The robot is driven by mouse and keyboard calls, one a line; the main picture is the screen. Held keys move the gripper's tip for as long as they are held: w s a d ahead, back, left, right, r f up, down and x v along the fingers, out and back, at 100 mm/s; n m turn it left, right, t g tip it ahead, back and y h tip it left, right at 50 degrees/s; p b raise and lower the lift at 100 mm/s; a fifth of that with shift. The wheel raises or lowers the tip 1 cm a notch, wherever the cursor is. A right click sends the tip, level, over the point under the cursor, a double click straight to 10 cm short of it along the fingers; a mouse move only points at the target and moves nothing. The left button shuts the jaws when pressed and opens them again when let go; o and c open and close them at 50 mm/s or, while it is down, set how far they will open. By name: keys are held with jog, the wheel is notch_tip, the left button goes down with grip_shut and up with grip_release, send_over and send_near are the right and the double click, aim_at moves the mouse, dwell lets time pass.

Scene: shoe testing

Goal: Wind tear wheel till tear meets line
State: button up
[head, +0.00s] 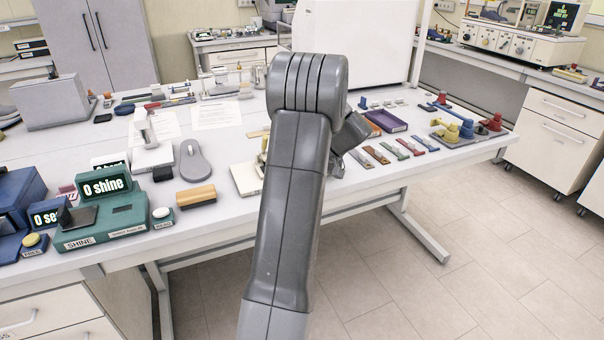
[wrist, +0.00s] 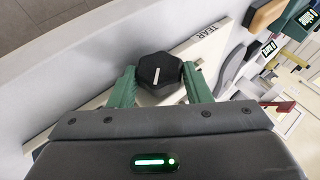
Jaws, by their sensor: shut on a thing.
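The tear wheel (wrist: 160,76) is a dark knob with a white mark, on a pale base with a TEAR label (wrist: 209,30) in the wrist view. My gripper (wrist: 160,84) has its green fingers on either side of the knob and is shut on it. In the head view my arm hides the gripper and most of the tear device; part of its cream base (head: 245,180) shows left of the arm. The tear and the line cannot be made out in either view.
A green shine tester (head: 110,218) reading "0 shine", a brown-topped brush (head: 196,196) and a grey mouse-shaped thing (head: 194,162) stand left of my arm. Several coloured strips (head: 392,151), a purple tray (head: 386,121) and yellow and red pieces (head: 460,131) lie to the right.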

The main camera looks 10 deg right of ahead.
dwell(0.4)
jog(key=o, duration=1)
jog(key=h+b, duration=0.1)
jog(key=h, duration=0.1)
jog(key=a+n+h+b, duration=0.1)
jog(key=h, duration=0.1)
jog(key=shift+s+h, duration=0.1)
jog(key=shift+h, duration=0.2)
jog(key=shift+a+t+h+b, duration=0.1)
jog(key=shift+t+h+b, duration=0.3)
jog(key=shift+h+b, duration=0.3)
jog(key=h+b, duration=0.2)
jog(key=b, duration=0.1)
jog(key=shift+a+f+n+b, duration=0.15)
jog(key=shift+n+b, duration=0.15)
jog(key=shift+n, duration=0.1)
jog(key=a+p+v, duration=0.1)
jog(key=v, duration=1.4)
jog(key=s+a+f+g+p, duration=0.1)
jog(key=s+a+f, duration=0.1)
jog(key=s, duration=0.6)
jog(key=s+a+f+p, duration=0.2)
jog(key=s+f, duration=0.3)
jog(key=s, duration=0.2)
jog(key=s+a+f+g+p, duration=0.1)
jog(key=s+a+f, duration=0.2)
jog(key=s, duration=0.5)
jog(key=shift+s+f+m+g, duration=0.3)
jog(key=shift+f+m, duration=0.1)
jog(key=shift+f, duration=0.1)
